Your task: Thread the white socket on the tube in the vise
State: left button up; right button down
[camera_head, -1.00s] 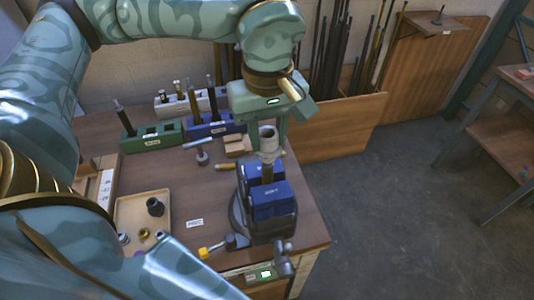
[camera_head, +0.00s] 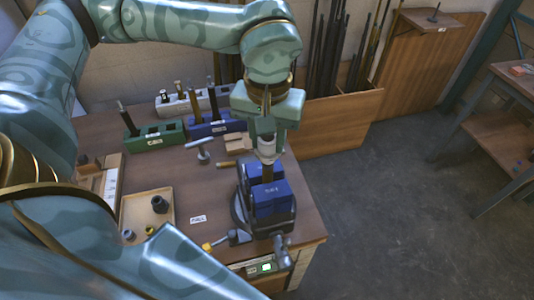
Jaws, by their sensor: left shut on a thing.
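The white socket (camera_head: 267,146) is upright at the top of the tube (camera_head: 267,172), which stands in the blue-jawed vise (camera_head: 272,208) near the table's right side. My left gripper (camera_head: 266,133) points down from above and is shut on the socket. Its fingers hide part of the socket's upper rim. The socket appears in line with the tube; I cannot tell how far its thread is engaged. My right gripper is not in view.
A tray (camera_head: 126,212) with small dark and brass parts lies on the left. A green block (camera_head: 155,138), a blue block (camera_head: 216,128) and a white block (camera_head: 173,104) hold rods at the back. A grey T-shaped tool (camera_head: 201,149) lies between.

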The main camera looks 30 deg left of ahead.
pick_arm(q)
jog(key=shift+s+f, duration=0.2)
jog(key=shift+f, duration=0.15)
jog(key=m+p, duration=0.3)
jog(key=m, duration=0.3)
jog(key=shift+r, duration=0.1)
jog(key=shift+m+p, duration=0.35)
jog(key=shift+m, duration=0.15)
